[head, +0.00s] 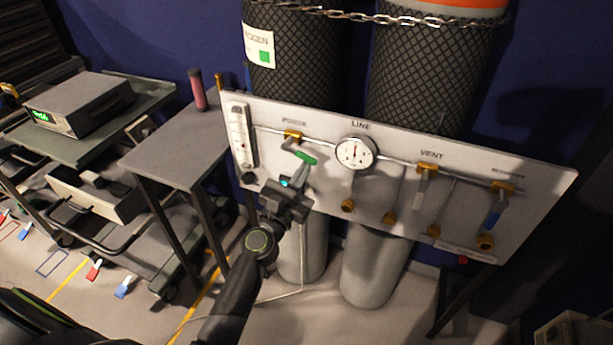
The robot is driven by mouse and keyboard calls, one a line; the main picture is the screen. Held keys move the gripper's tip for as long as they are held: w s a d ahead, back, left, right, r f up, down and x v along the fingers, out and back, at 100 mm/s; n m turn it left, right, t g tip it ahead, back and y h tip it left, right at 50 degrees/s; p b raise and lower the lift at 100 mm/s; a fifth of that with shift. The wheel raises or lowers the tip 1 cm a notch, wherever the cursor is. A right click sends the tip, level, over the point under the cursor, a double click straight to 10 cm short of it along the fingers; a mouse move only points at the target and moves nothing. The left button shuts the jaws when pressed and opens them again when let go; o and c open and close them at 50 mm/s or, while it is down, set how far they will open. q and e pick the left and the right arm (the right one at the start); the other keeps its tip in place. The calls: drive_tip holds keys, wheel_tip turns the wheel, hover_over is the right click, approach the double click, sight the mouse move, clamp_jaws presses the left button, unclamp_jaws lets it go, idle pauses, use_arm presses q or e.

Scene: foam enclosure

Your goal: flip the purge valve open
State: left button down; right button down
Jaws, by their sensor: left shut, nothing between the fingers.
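The purge valve, with a brass body (292,136) and a green-tipped lever (304,157), sits at the left of the grey gas panel (400,205), under a small label. Its lever slants down to the right from the body. My left gripper (302,168) is shut and empty, its fingertips just below the green lever end. I cannot tell whether they touch it. My arm comes up from below to the panel. My right gripper does not show.
A round gauge (355,153) marked LINE is right of the purge valve. The vent valve (427,169) and another blue-handled valve (493,218) are farther right. A flowmeter (241,135) is at the left edge. Two chained cylinders stand behind. A table (175,145) is left.

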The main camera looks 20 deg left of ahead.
use_arm(q)
drive_tip(key=n, duration=0.1)
drive_tip(key=r+n+y+p, duration=0.1)
drive_tip(key=shift+d+r+n, duration=0.25)
drive_tip(key=shift+d+n, duration=0.1)
drive_tip(key=shift+n, duration=0.05)
drive_tip(key=shift+r, duration=0.1)
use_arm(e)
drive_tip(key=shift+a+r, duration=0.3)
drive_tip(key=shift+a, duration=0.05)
use_arm(q)
drive_tip(key=shift+d, duration=0.1)
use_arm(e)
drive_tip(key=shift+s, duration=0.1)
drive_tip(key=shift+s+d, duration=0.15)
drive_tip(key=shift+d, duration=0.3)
